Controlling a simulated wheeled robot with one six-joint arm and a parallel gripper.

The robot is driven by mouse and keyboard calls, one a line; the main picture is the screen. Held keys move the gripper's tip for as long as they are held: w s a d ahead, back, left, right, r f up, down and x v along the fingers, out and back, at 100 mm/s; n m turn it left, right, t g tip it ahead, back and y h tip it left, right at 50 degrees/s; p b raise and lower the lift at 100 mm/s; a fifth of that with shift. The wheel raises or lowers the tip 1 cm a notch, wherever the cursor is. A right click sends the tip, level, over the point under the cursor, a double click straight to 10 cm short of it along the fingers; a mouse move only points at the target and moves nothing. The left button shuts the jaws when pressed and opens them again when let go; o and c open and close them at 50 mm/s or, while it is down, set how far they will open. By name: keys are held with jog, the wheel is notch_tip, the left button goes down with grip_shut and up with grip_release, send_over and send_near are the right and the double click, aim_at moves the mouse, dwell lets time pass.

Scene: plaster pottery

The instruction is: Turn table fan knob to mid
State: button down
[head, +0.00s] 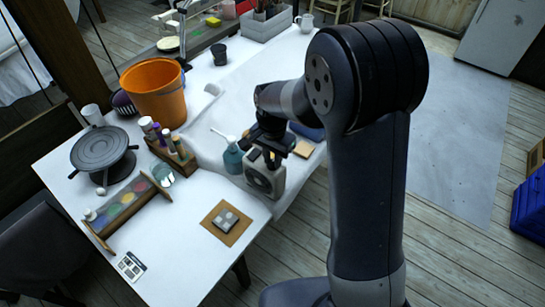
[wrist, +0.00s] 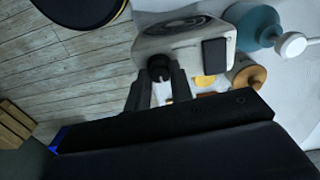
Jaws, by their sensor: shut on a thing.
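The table fan (head: 265,178) is a small whitish box with a round front grille, standing near the right edge of the white table. In the wrist view the fan (wrist: 190,40) shows its pale body, and its black knob (wrist: 159,64) sticks out toward my gripper. My gripper (wrist: 159,78) has its two fingers on either side of the knob and is shut on it. In the head view my gripper (head: 270,158) is at the top of the fan, and the knob is hidden there. The knob's setting cannot be read.
A teal bottle (head: 233,158) stands close to the left of the fan. A tan board (head: 303,149) lies behind it. A brown mat (head: 226,222) with a grey tile lies in front. An orange bucket (head: 153,92) and a dark turntable (head: 103,150) stand at left.

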aim_at(273, 162)
jog(key=c, duration=1.2)
grip_release()
jog(key=shift+c, duration=0.2)
notch_tip(273, 162, up, 11)
jog(key=shift+b, duration=0.4)
jog(key=shift+f, duration=0.15)
notch_tip(273, 162, down, 11)
jog(key=shift+r+p, duration=0.1)
jog(key=shift+p, duration=0.35)
jog(key=shift+n, duration=0.3)
